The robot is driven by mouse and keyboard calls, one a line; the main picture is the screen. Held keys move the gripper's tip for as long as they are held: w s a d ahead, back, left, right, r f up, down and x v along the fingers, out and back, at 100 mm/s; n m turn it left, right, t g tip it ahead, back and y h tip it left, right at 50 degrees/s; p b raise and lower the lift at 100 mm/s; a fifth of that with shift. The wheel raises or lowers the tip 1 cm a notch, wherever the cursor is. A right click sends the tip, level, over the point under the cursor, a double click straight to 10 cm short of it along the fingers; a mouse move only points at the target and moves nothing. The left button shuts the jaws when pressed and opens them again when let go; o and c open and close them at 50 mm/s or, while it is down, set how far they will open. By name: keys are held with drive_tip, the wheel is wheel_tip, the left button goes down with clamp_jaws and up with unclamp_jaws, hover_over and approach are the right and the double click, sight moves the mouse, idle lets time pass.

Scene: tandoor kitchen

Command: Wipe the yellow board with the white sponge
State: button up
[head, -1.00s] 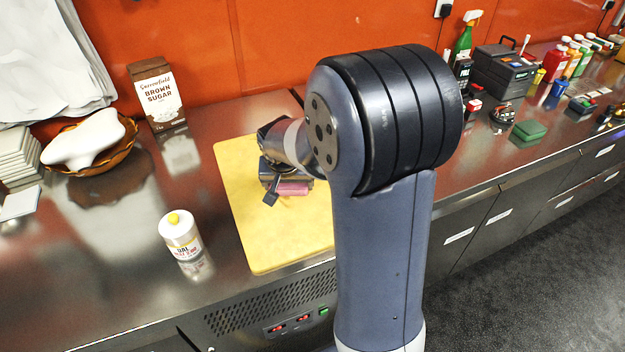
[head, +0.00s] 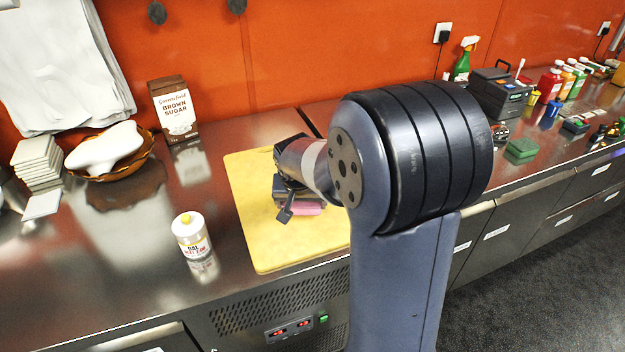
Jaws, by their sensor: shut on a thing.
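The yellow board (head: 262,238) lies flat on the steel counter, its right part hidden behind my arm. My gripper (head: 296,203) is over the middle of the board, pointing down, and is shut on a pink block (head: 309,209). The block looks like a sponge, but it shows pink rather than white, and only a small edge of it is visible. It is at or very near the board's surface; I cannot tell whether it touches. No clearly white sponge shows.
A white-and-yellow bottle (head: 192,236) stands left of the board. A brown sugar carton (head: 174,110) and a bowl (head: 138,160) with a white object are behind it. A toolbox (head: 497,95), a green block (head: 521,149) and several bottles stand right.

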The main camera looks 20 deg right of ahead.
drive_tip(key=shift+r+p, duration=1.8)
drive_tip(key=shift+r, duration=0.95)
